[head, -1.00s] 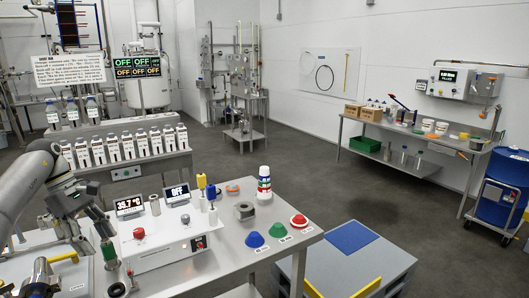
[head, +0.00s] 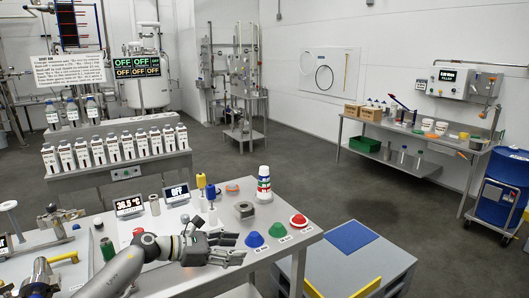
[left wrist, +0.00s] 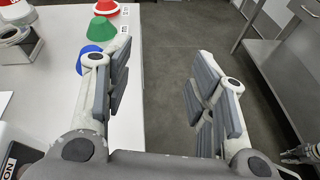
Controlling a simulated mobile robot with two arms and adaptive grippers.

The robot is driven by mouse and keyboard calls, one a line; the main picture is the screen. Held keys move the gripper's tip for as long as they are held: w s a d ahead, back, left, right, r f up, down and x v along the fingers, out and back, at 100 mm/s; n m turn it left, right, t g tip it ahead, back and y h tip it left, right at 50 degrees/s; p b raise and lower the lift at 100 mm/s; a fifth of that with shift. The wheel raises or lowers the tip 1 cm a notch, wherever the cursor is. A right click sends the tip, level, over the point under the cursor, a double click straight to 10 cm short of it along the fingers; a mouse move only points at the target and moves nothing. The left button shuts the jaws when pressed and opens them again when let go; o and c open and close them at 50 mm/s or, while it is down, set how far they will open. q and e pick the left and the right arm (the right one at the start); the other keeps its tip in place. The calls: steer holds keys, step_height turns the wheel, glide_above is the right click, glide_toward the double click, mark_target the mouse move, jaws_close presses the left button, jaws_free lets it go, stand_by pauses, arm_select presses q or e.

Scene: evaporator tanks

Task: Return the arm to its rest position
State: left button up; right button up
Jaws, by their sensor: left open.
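My left arm comes in from the lower left of the head view. My left gripper (head: 238,248) is level, pointing right, above the front part of the steel table (head: 290,245). Its fingers are apart with nothing between them. In the left wrist view the open fingers (left wrist: 163,85) frame bare floor beyond the table edge. A dark, jointed, gripper-like part shows at the lower right edge of that view; it looks like my right gripper (left wrist: 302,154), cut off and too small to read.
Blue (head: 253,240), green (head: 278,230) and red (head: 299,221) cones stand just right of my left gripper. A metal ring block (head: 244,210) and a striped stack (head: 264,183) stand behind. A grey platform (head: 350,270) is at right. Open floor lies beyond.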

arm_select(q)
steer(key=s+d+r+n+t+h, duration=0.1)
steer(key=s+d+r+n+t, duration=0.1)
steer(key=d+n+t, duration=0.5)
steer(key=s+a+f+m+g+y, duration=0.2)
steer(key=s+a+f+m+y, duration=0.6)
steer(key=s+m, duration=0.75)
steer(key=s+a+f+m+g+y, duration=0.2)
steer(key=s+a+f+m+y, duration=0.65)
steer(key=m, duration=1.15)
steer(key=s+a+f+n+g+h, duration=0.1)
steer(key=s+f+n+g, duration=0.15)
steer(key=s, duration=0.65)
steer(key=s+a+f+n+g+h, duration=0.1)
steer(key=s+n+g+h, duration=0.15)
steer(key=s, duration=0.65)
step_height(320, 180, down, 26)
steer(key=r+g+y, duration=0.1)
steer(key=g, duration=0.1)
steer(key=s+a+f, duration=0.3)
steer(key=s+f, duration=1.4)
steer(key=s, duration=0.1)
steer(key=shift+f+g, duration=0.2)
steer(key=shift+g, duration=0.2)
